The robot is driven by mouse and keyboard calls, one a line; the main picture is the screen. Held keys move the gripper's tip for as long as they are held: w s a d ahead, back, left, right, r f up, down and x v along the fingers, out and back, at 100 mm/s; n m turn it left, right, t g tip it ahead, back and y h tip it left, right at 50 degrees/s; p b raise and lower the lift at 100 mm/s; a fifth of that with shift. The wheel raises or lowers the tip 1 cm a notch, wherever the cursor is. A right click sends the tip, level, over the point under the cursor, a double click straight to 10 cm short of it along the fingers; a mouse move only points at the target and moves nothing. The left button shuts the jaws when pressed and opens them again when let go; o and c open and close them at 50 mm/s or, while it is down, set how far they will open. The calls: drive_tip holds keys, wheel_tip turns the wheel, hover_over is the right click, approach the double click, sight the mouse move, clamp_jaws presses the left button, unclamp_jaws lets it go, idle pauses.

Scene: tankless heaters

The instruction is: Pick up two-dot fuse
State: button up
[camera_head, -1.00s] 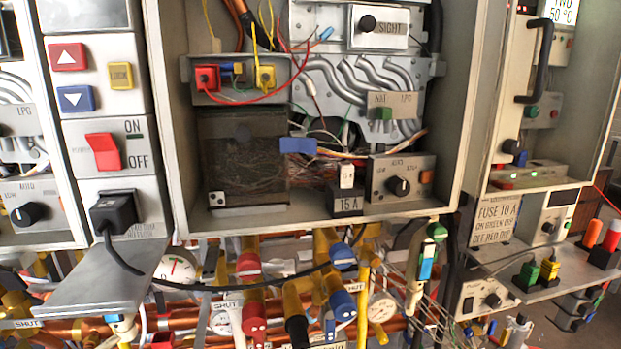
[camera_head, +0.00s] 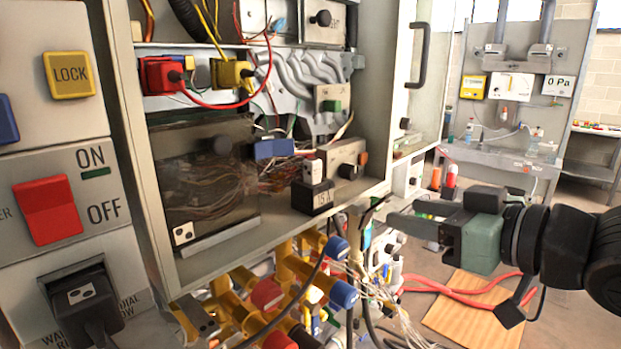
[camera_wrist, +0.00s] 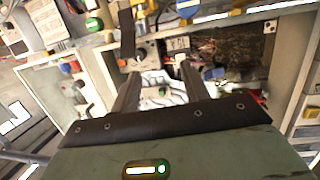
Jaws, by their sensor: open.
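A small black block marked 15 A (camera_head: 313,196), with a white top piece, stands on the cabinet floor; no dots are readable on it. It also shows in the wrist view (camera_wrist: 178,44). I cannot tell which item is the two-dot fuse. My gripper (camera_head: 412,217) is open and empty, right of the cabinet, its fingers toward it. In the wrist view my gripper (camera_wrist: 160,75) has its two fingers apart, pointing into the cabinet.
Red (camera_head: 160,76) and yellow (camera_head: 232,73) plugs with wires sit above the cover. A blue handle (camera_head: 274,148) juts from its edge. The cabinet's side wall (camera_head: 380,90) and open door (camera_head: 422,70) stand near my arm. Valves and pipes (camera_head: 285,290) crowd below.

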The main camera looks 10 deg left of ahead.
wheel_tip(320, 180, up, 4)
drive_tip(key=s+n+y, duration=0.1)
drive_tip(key=y, duration=0.2)
drive_tip(key=p, duration=0.4)
approach(317, 166)
drive_tip(key=shift+g, duration=0.4)
drive_tip(key=x, duration=0.3)
drive_tip(key=r+x, duration=0.1)
drive_tip(key=x, duration=0.1)
drive_tip(key=shift+w+d, duration=0.15)
drive_tip(key=shift+w, duration=0.25)
drive_tip(key=shift+f+p+x, duration=0.2)
drive_tip(key=shift+p+x, duration=0.55)
drive_tip(key=shift+x, duration=0.75)
drive_tip(key=shift+f+p+x, duration=0.15)
drive_tip(key=shift+p+x, duration=0.55)
drive_tip(key=shift+x, duration=0.8)
drive_tip(key=shift+s, duration=0.15)
clamp_jaws()
